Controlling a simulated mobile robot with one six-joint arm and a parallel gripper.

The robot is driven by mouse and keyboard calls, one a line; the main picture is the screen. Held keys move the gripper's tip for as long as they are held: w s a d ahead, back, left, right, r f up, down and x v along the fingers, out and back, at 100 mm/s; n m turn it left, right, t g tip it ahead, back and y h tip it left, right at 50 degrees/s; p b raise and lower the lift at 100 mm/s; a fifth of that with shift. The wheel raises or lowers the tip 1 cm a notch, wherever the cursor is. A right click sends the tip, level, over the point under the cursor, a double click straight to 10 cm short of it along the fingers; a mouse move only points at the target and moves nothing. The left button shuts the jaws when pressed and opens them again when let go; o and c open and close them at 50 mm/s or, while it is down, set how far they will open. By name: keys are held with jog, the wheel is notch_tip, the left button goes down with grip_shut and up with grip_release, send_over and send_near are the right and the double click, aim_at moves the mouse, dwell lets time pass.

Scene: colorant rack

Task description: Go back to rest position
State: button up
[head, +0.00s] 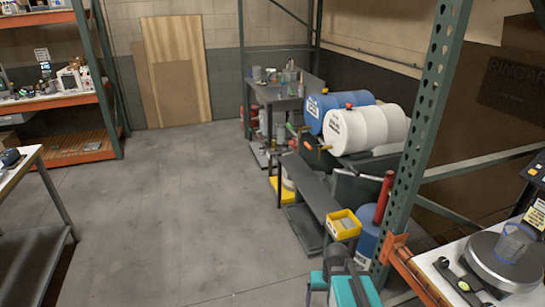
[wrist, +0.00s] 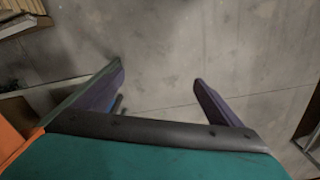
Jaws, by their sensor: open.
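My gripper shows in the wrist view (wrist: 160,82), with its two dark fingers spread wide apart. Nothing is between the fingers, and bare grey floor (wrist: 170,45) lies beyond them. In the head view, teal and dark parts of my arm show at the bottom, right of centre, close to the yellow bin and the orange shelf edge. The fingertips cannot be made out clearly there.
A yellow bin (head: 344,222) stands on a low dark bench (head: 318,198). White (head: 365,128) and blue (head: 322,108) drums lie behind it. A green rack post (head: 425,125) and a scale (head: 505,262) with a clear beaker (head: 514,242) are at right. The central floor (head: 180,200) is clear.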

jog(key=s+f+g+b, duration=0.3)
jog(key=s+f+b, duration=0.3)
jog(key=s+f, duration=0.7)
jog(key=s+a+f+g+b, duration=0.1)
jog(key=s+f+g+b, duration=0.2)
jog(key=s+f, duration=1.1)
notch_tip(320, 180, down, 4)
jog(key=b, duration=0.3)
jog(key=shift+a, duration=0.2)
jog(key=shift+w, duration=0.1)
